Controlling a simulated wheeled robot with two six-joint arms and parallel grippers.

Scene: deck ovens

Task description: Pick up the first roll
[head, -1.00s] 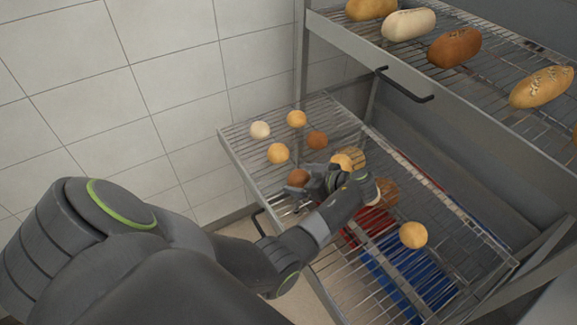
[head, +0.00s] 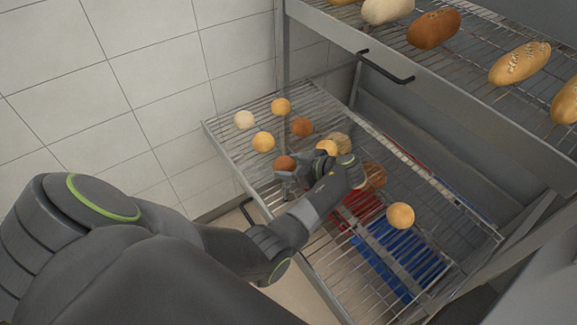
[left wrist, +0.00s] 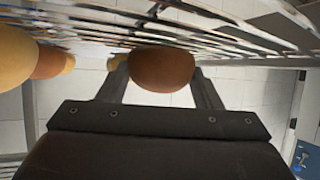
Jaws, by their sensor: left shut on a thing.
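A round dark-brown roll (head: 284,163) is at the near left side of the wire rack, at my left gripper (head: 288,176). In the left wrist view the brown roll (left wrist: 162,72) sits between the two fingers of my left gripper (left wrist: 158,82), which is shut on it. The gripper's body and forearm cover part of the rack beside it. I cannot tell whether the roll is clear of the wires. My right gripper is not in view.
Several other rolls lie on the wire rack (head: 225,141), including a pale one (head: 244,119), a reddish-brown one (head: 302,126) and a golden one (head: 400,215). Longer loaves (head: 433,28) lie on a higher rack. A dark handle bar (head: 385,68) juts from its front.

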